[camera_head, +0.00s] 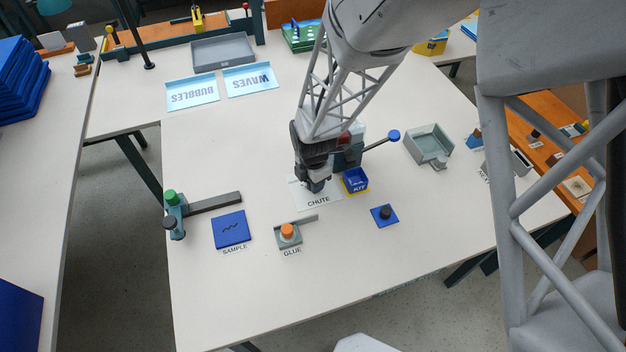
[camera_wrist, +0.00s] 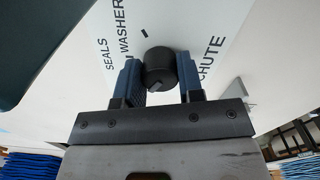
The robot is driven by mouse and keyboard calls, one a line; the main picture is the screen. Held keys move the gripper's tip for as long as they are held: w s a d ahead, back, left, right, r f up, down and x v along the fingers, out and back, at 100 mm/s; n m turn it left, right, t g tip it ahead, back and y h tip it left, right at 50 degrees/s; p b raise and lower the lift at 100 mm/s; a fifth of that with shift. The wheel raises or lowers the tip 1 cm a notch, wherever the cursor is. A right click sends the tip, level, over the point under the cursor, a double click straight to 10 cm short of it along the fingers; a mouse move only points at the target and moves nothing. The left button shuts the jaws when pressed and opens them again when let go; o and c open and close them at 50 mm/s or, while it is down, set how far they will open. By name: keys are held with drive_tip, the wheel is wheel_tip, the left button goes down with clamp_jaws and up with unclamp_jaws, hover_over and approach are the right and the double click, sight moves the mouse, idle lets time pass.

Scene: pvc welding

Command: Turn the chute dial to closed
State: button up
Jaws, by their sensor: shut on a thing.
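The chute dial (camera_wrist: 160,66) is a round black knob on a white card (camera_wrist: 222,20) in the wrist view. The card reads SEALS, WASHER (partly cut off) and CHUTE. My gripper (camera_wrist: 160,76) has its two blue fingers on either side of the knob, shut on it. A small mark shows on the knob's near side, and a short black mark lies on the card beyond it. In the head view my gripper (camera_head: 316,186) is down at the card (camera_head: 325,203) and hides the dial. I cannot read a closed marking.
A blue and yellow KIT bin (camera_head: 355,181) stands close right of my gripper. A lever with a blue ball (camera_head: 393,136) sticks out behind it. The orange-topped GLUE holder (camera_head: 288,234), blue SAMPLE plate (camera_head: 230,229) and black knob on a blue base (camera_head: 385,213) lie nearer the front.

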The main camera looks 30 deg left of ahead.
idle(0.3)
drive_tip(key=o, duration=0.9)
drive_tip(key=shift+r, duration=0.1)
drive_tip(key=shift+r, duration=3.85)
